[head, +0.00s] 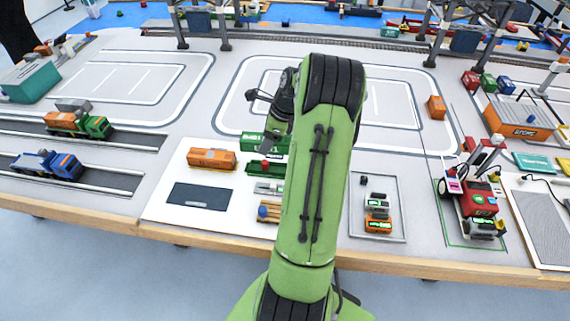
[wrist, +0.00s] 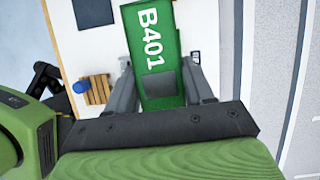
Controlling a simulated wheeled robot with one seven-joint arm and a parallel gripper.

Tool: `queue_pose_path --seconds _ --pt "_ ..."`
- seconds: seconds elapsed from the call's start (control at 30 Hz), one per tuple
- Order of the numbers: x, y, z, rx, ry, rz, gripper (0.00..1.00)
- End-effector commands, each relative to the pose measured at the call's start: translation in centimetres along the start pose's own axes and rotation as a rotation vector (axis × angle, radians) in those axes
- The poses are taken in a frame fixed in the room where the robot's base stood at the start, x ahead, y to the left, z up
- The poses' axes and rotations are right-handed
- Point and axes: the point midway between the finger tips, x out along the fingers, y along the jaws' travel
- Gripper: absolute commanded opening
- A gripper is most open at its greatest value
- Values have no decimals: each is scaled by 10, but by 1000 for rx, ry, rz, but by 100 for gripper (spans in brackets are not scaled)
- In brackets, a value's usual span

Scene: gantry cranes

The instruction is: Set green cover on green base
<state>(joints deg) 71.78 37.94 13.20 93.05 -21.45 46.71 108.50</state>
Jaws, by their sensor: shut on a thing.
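The green cover (wrist: 160,42), marked B401 in white, lies between the two fingers of my gripper (wrist: 158,85) in the wrist view. My gripper is shut on it. In the head view the green cover (head: 257,141) shows beside my arm, with white lettering on its side. The green base (head: 254,168) shows just below it in that picture, partly covered by my arm, with a small red item at its top. I cannot tell how large the gap between cover and base is. My fingers are hidden behind my arm in the head view.
An orange container (head: 211,158) and a dark flat panel (head: 199,196) are left of the base. A wooden pallet with a blue drum (wrist: 82,86) is close by. A red vehicle (head: 476,198) stands at the right. The marked lanes behind are mostly clear.

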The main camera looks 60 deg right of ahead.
Motion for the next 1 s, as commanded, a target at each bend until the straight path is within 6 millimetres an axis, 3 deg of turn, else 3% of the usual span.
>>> queue_pose_path --seconds 0.17,0.6,0.93,0.97,1.0 --pt "7 -2 -11 53 0 -18 22" --pt "88 -2 -44 49 0 -17 22" --pt "90 -2 -45 48 1 -18 22" --pt "90 -2 -45 48 1 -19 54" --pt "90 -3 -45 48 1 -19 60"
